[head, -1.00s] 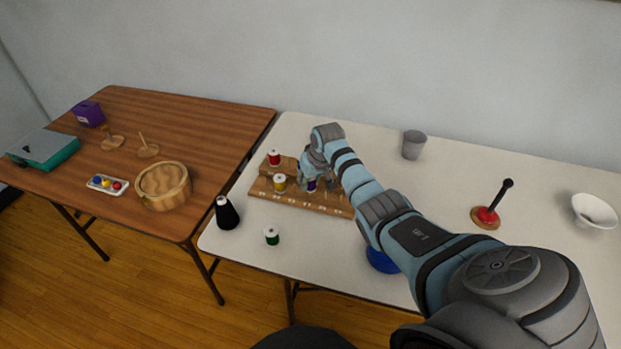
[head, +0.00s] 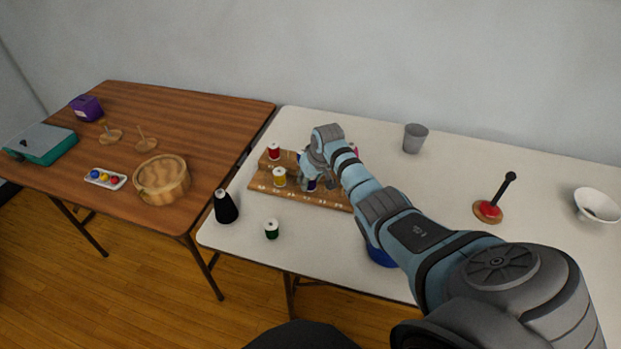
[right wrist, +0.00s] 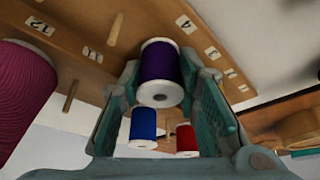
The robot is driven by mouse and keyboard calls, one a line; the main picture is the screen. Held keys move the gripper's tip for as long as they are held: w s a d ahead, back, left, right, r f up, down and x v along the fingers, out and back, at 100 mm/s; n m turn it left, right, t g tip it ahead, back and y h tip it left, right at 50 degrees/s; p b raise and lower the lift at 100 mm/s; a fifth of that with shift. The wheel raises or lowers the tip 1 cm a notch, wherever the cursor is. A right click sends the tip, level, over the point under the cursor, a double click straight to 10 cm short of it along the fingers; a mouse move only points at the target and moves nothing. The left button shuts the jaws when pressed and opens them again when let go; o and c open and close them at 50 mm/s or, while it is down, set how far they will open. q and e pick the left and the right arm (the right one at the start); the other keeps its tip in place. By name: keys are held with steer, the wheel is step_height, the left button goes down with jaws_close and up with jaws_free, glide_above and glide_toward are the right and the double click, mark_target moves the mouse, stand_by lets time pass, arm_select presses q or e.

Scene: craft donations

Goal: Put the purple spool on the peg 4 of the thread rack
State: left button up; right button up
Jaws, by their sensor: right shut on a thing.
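The purple spool (right wrist: 160,75) sits between the fingers of my right gripper (right wrist: 163,88), which is shut on it. In the head view the purple spool (head: 311,185) shows just below my right gripper (head: 312,172), at the wooden thread rack (head: 318,199). In the right wrist view the spool is close to the rack board (right wrist: 200,45), near the label 4 (right wrist: 186,24). A bare peg (right wrist: 115,29) stands to its left. Whether the spool is around a peg cannot be told. My left gripper is not in view.
Red (head: 274,151) and yellow (head: 280,177) spools stand on the rack; a pink spool (head: 354,149) is partly behind my arm. A grey cup (head: 414,138) is behind. The table's right side has free room.

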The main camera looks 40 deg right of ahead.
steer(key=o, duration=1)
steer(key=v, duration=1.2)
steer(key=shift+w+r, duration=0.1)
